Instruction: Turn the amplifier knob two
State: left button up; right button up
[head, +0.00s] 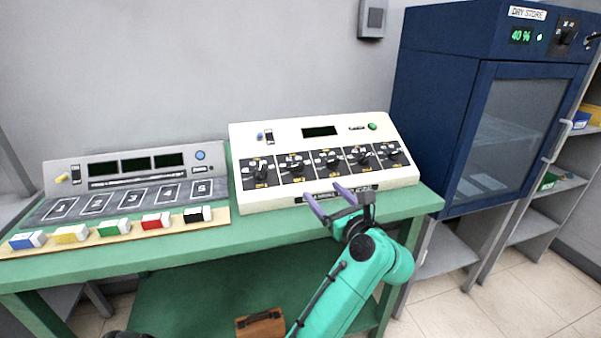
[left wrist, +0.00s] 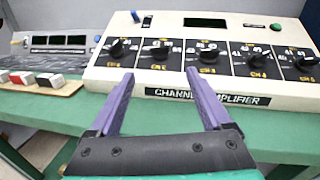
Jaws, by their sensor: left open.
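The white channel amplifier (head: 385,195) stands on the green bench with a row of black knobs on dark panels. Knob two (head: 294,166), second from the left, shows as a small black knob; it also shows in the left wrist view (left wrist: 159,50). My left gripper (head: 323,194) is open and empty at the amplifier's front edge, its two purple fingers pointing toward the panel. In the left wrist view my left gripper (left wrist: 160,72) has knob two ahead, between its fingertips and apart from them. My right gripper is not in view.
A grey console (head: 68,168) with numbered squares stands left of the amplifier, with several coloured blocks before it. A blue dry store cabinet (head: 433,90) stands to the right. A brown case (head: 260,325) lies below the bench top (head: 200,250), whose front strip is clear.

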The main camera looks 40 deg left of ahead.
aim_at(298, 167)
pick_arm(q)
jog(key=p+x, duration=0.2)
jog(key=x, duration=1.1)
jog(key=shift+w+a+p, duration=0.15)
jog(key=shift+a+p, duration=0.05)
jog(key=shift+p, duration=0.15)
jog(key=shift+w+a, duration=0.15)
jog(key=shift+a, duration=0.2)
grip_shut()
jog(key=shift+m+t+p, duration=0.4)
jog(key=shift+t+p, duration=0.1)
jog(key=shift+p, duration=0.15)
jog(key=m+t+h+p, duration=0.2)
jog(key=m+p, duration=0.1)
jog(key=p, duration=0.1)
jog(key=m+t+h+p, duration=0.2)
jog(key=m+p, duration=0.1)
jog(key=p, duration=0.2)
jog(key=m+t+h+p, duration=0.2)
jog(key=p, duration=0.3)
jog(key=shift+s+a+r+m+h, duration=0.2)
jog(key=shift+s+r+m+h, duration=0.1)
jog(key=shift+s+m, duration=0.1)
jog(key=shift+f+m+h+p, duration=0.35)
jog(key=shift+m+h+p, duration=0.25)
jog(key=shift+p, duration=0.3)
